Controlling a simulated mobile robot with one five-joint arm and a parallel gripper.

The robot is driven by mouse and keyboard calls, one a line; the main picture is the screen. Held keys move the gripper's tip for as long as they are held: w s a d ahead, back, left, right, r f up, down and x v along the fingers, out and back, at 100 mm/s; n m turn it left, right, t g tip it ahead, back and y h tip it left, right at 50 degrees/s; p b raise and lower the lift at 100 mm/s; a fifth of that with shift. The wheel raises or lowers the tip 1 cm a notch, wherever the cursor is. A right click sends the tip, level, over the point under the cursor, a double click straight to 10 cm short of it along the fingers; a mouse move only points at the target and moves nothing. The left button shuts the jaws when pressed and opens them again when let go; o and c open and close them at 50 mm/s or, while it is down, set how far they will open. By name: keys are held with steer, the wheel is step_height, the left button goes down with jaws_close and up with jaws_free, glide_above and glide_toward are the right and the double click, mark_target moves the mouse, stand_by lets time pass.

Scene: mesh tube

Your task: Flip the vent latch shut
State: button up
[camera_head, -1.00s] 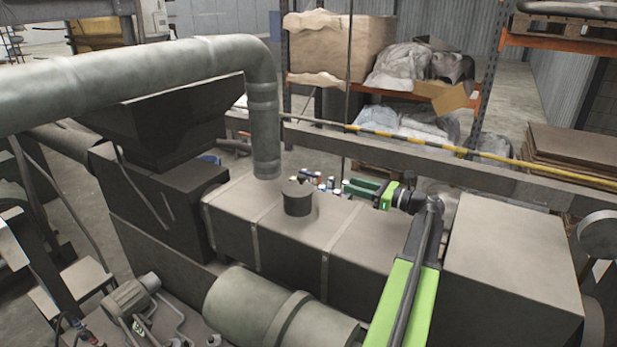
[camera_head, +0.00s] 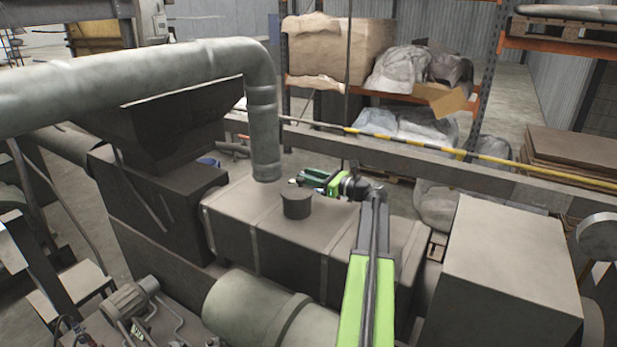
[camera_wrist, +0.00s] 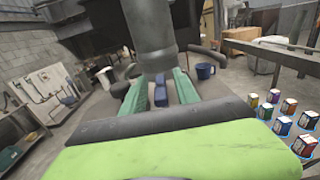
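No vent latch can be made out for sure in either view. The grey duct pipe (camera_head: 264,125) drops onto the brown tank (camera_head: 280,255), which has a short dark round cap (camera_head: 296,204). In the wrist view the pipe (camera_wrist: 150,30) stands straight ahead, beyond my fingers. My gripper (camera_head: 298,181) is above the tank's far edge, close to the right of the pipe. In the wrist view my gripper (camera_wrist: 160,82) has two green fingers apart. A small blue object (camera_wrist: 160,95) shows between them; whether it is touched, I cannot tell.
Several small cans (camera_wrist: 285,125) stand in rows at the right in the wrist view. A blue mug (camera_wrist: 205,72) is beyond the right finger. A striped yellow-black bar (camera_head: 400,140) runs behind the tank. A large box-shaped block (camera_head: 515,255) stands at the right.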

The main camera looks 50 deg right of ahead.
steer(key=shift+c, duration=0.5)
jaws_close()
steer(key=shift+s+a+m+h, duration=0.15)
steer(key=shift+a+m+h, duration=0.1)
steer(key=shift+m+h, duration=0.5)
steer(key=m+h, duration=0.1)
steer(key=h, duration=0.2)
steer(key=shift+t, duration=0.3)
steer(key=shift+d+m+h, duration=0.25)
steer(key=shift+m, duration=0.1)
